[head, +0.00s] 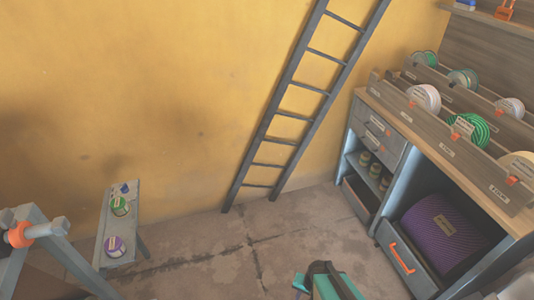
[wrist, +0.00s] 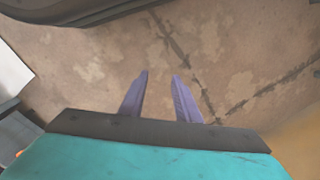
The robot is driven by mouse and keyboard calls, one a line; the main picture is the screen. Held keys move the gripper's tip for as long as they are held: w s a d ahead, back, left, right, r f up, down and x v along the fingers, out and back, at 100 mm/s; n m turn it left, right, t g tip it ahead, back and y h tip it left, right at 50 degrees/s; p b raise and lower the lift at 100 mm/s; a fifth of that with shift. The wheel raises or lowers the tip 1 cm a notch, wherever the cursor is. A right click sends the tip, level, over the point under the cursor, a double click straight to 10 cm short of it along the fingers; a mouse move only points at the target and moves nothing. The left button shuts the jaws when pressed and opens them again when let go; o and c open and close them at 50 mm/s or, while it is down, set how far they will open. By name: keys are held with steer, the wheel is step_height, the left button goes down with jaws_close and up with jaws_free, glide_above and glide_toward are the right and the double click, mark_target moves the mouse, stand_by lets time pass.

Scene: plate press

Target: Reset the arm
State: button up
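My gripper (wrist: 158,88) shows in the wrist view as two purple fingers with a clear gap between them. It is open and nothing is between the fingers. Bare floor lies beyond the fingertips. In the head view a teal and dark part of my arm (head: 328,284) shows at the bottom edge, and the fingers cannot be made out there.
A workbench (head: 392,218) with drawers, spools and a purple roll (head: 445,232) stands at the right. A ladder (head: 286,141) leans on the yellow wall. A narrow bench (head: 122,226) with small round items stands at the left. The floor (head: 240,250) between is clear.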

steer(key=s+d+r+n+g, duration=0.1)
steer(key=s+n+g, duration=0.1)
steer(key=s, duration=0.3)
steer(key=s+d+r+n+g+h, duration=0.1)
steer(key=s+r+n+g, duration=0.1)
steer(key=s, duration=0.4)
steer(key=shift+s+d+n+g, duration=0.3)
steer(key=shift+n+g, duration=0.1)
steer(key=shift+g, duration=0.2)
steer(key=shift+r, duration=0.1)
